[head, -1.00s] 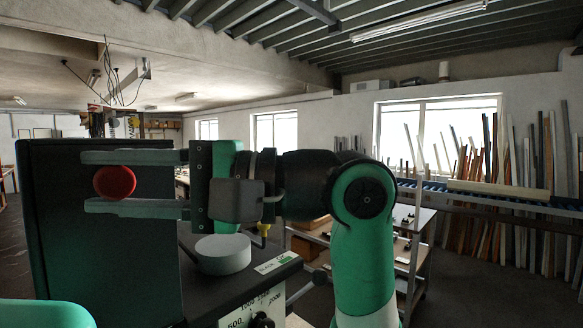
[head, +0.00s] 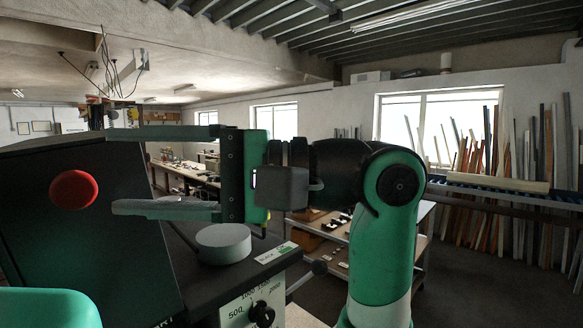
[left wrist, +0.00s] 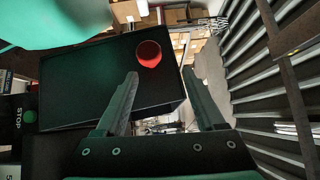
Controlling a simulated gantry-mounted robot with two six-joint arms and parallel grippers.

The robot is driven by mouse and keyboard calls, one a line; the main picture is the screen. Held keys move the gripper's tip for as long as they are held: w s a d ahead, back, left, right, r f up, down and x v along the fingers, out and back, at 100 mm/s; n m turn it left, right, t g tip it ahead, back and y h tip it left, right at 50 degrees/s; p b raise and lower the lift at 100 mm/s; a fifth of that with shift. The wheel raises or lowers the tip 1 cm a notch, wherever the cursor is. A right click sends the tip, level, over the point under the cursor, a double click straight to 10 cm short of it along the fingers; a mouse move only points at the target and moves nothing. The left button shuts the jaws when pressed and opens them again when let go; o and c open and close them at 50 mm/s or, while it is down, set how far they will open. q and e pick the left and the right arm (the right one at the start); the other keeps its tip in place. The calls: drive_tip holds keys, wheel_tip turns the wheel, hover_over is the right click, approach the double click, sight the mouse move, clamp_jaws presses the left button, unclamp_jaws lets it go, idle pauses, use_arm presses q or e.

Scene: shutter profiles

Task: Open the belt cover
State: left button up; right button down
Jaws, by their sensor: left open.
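The belt cover (head: 100,215) is a large dark panel at the left of the head view, standing up from the machine and leaning to the left. A red round knob (head: 73,189) is on its face. In the left wrist view, the cover (left wrist: 85,90) fills the left and middle, with the knob (left wrist: 149,53) near its upper right. My left gripper (head: 112,170) is open and empty. In the head view its fingertips stop to the right of the knob, apart from it. In the left wrist view the knob shows ahead between the fingers. My right gripper is not in view.
Below my left gripper, a grey round cap (head: 223,244) sits on the dark machine top. A dial panel (head: 252,308) is on the machine's front. A shelved cart (head: 325,240) stands behind my arm. Profiles (head: 490,180) lean on the right wall.

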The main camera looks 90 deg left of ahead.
use_arm(q)
drive_tip(key=w, duration=0.9)
drive_tip(key=shift+d+f+p, duration=0.15)
drive_tip(key=shift+d+p, duration=0.1)
drive_tip(key=shift+p, duration=0.2)
drive_tip(key=shift+w, duration=0.1)
